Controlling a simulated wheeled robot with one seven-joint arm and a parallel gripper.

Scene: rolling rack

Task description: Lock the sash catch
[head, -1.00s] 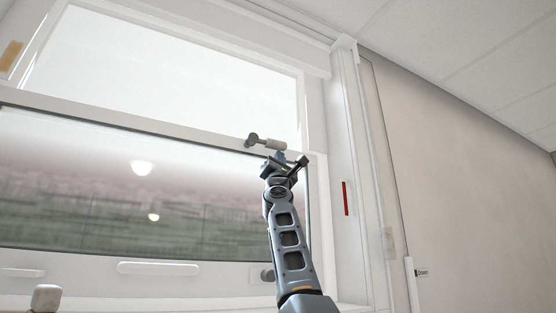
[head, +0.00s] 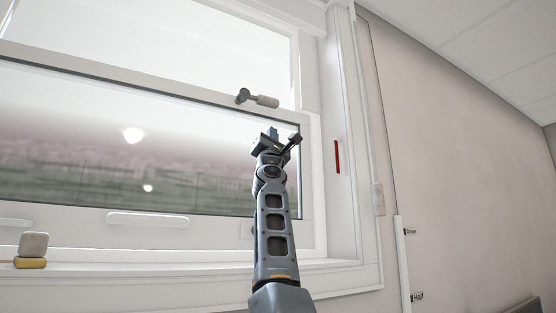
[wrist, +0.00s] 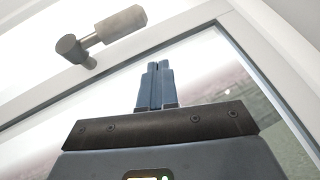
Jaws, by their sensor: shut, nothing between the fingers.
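The sash catch (head: 262,100) is on the rail between the upper and lower panes. It has a dark round pivot at its left end and a paler barrel-shaped handle at its right, tilted slightly down. In the wrist view the catch (wrist: 101,34) is at the upper left, with a gap between it and the fingertips. My gripper (head: 272,131) is below the catch in the head view, in front of the lower pane's upper right corner. Its two blue fingers (wrist: 155,68) are together with nothing between them. Nothing hides the catch.
The window sill (head: 190,278) runs below the lower sash, with a pale block (head: 33,245) on a yellow item (head: 30,263) at its left. A long white pull (head: 148,218) is on the sash's bottom rail. A red strip (head: 337,157) marks the right frame.

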